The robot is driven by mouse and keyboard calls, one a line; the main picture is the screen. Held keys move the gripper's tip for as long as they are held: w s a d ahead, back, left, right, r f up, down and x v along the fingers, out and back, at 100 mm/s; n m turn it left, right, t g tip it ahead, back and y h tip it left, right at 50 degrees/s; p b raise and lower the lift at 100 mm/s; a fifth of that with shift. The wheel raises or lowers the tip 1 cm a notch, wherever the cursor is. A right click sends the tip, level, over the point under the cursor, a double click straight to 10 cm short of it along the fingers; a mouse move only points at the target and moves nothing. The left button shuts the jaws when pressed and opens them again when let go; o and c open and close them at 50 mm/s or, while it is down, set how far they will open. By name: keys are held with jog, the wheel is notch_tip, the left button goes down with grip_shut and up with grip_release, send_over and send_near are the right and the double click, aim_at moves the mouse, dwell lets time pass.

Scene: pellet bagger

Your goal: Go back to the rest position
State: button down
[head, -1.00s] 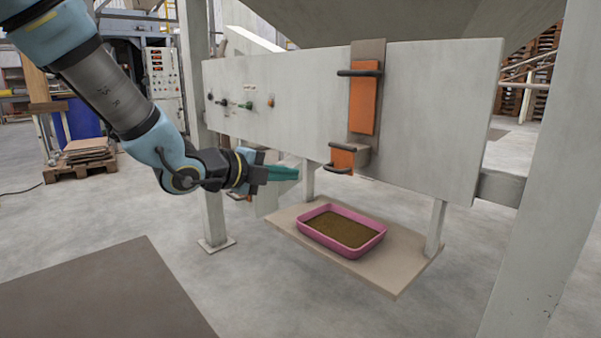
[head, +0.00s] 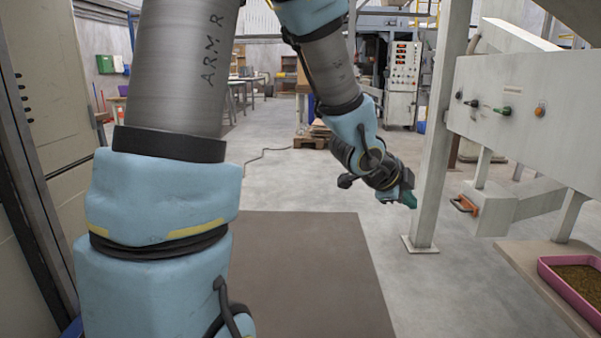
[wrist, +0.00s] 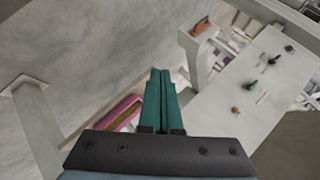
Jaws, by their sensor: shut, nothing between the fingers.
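My gripper (head: 407,197) is at the end of my bent arm, left of the machine's leg in the head view. In the wrist view its green fingers (wrist: 161,90) lie together with nothing between them. It touches nothing that I can see. The pink tray (head: 575,286) holds brown pellets and stands on the shelf (head: 535,262) under the machine panel at the right edge; part of it is cut off. The pink tray also shows in the wrist view (wrist: 125,112), partly hidden behind the gripper.
The white panel (head: 530,110) with several knobs is at the right. A white post (head: 437,140) stands between it and my arm. An orange handle (head: 464,204) sits on a low chute. A brown mat (head: 300,270) lies on the floor; the grey floor beyond is open.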

jog(key=w+a+f+n+y, duration=0.1)
jog(key=a+f+n+y, duration=0.1)
jog(key=a+n, duration=0.3)
jog(key=w+a+f+n+y, duration=0.1)
jog(key=w+a+n+y, duration=0.1)
jog(key=a, duration=0.5)
jog(key=s+a+f+n+g+y, duration=0.2)
jog(key=s+a+n, duration=0.2)
jog(key=a+n, duration=0.4)
jog(key=s+a+f+n+g+y, duration=0.2)
jog(key=s+a+n, duration=0.4)
jog(key=a, duration=0.5)
notch_tip(320, 180, up, 22)
jog(key=n+p, duration=0.1)
jog(key=p, duration=2)
jog(key=shift+w+a+n+p, duration=0.15)
jog(key=shift+a+n+p, duration=0.05)
jog(key=shift+n+p, duration=0.2)
